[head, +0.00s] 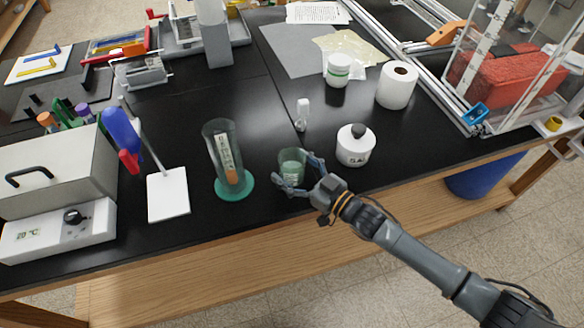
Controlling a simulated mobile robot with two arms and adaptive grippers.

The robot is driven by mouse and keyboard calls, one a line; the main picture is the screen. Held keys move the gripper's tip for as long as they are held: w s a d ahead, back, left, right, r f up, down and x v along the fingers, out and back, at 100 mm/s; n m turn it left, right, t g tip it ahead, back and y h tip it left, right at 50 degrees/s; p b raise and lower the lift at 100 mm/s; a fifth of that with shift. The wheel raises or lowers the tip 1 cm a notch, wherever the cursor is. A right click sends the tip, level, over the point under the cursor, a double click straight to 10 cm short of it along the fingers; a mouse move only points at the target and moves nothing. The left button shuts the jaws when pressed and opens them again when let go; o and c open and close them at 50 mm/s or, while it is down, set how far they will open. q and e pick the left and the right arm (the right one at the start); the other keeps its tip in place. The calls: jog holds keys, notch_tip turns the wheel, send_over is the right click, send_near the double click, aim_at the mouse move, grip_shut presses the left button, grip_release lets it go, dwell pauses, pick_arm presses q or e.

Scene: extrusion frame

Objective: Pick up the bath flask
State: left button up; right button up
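A small clear vessel with green contents and a pale label (291,166), which I take to be the bath flask, stands upright on the black bench near its front edge. My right gripper (294,170) comes in from the right, low at the bench top. Its fingers are spread around the vessel, one on the right side and one across the front left. I cannot tell whether either finger touches it. My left gripper is not in view.
A tall cylinder on a green base (230,165) stands close left of the vessel. A white round bottle (355,146) stands close right, a small white vial (302,114) behind. A white paddle (167,193) and bath unit (55,190) are left. The wooden front edge (250,245) is near.

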jog(key=c, duration=1.2)
jog(key=shift+r, duration=0.15)
